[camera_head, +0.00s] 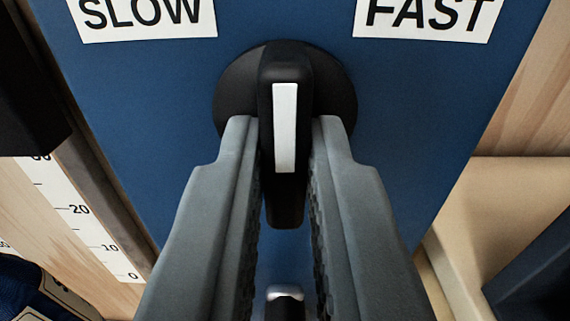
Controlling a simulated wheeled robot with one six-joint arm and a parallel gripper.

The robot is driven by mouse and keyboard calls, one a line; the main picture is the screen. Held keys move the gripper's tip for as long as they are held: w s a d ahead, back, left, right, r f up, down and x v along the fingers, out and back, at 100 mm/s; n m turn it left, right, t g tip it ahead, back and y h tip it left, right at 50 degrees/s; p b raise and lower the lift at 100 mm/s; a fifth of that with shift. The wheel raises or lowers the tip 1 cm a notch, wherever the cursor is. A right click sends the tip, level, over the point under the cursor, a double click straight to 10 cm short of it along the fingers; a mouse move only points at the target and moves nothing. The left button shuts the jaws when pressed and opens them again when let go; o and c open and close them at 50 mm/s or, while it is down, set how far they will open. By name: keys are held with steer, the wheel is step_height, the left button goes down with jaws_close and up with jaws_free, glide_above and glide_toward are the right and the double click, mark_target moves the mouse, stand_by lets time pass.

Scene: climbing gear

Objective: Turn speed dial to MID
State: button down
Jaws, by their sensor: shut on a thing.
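The speed dial (338,92) is a black round knob with a raised bar grip and a white pointer stripe (285,125). It sits on a blue panel (400,150). The stripe stands almost upright in the picture, between the SLOW label (140,14) at the upper left and the FAST label (428,14) at the upper right. No MID label is in view. My gripper (285,150) has its two grey fingers on either side of the bar, shut on it. The fingers hide the lower sides of the knob.
A white scale strip (85,225) with numbers runs along wood at the left. A dark block (28,105) is at the left edge, and dark blue fabric (30,290) lies at the lower left. A pale wooden ledge (500,215) and a dark blue object (540,275) are at the right.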

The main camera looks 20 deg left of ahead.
steer(key=c, duration=1.5)
jaws_free()
steer(key=shift+o, duration=0.2)
steer(key=shift+s, duration=0.1)
steer(key=v, duration=1.7)
steer(key=shift+s+r, duration=0.15)
steer(key=s+a+r+m+t+h, duration=0.1)
steer(key=s+r+h, duration=0.2)
steer(key=s+r, duration=0.25)
steer(key=s+a+r+m+h, duration=0.1)
steer(key=s+r+m+h, duration=0.1)
steer(key=s+r, duration=0.35)
steer(key=s+a+r+g, duration=0.1)
steer(key=s+a, duration=0.3)
steer(key=s, duration=1)
steer(key=shift+s, duration=0.3)
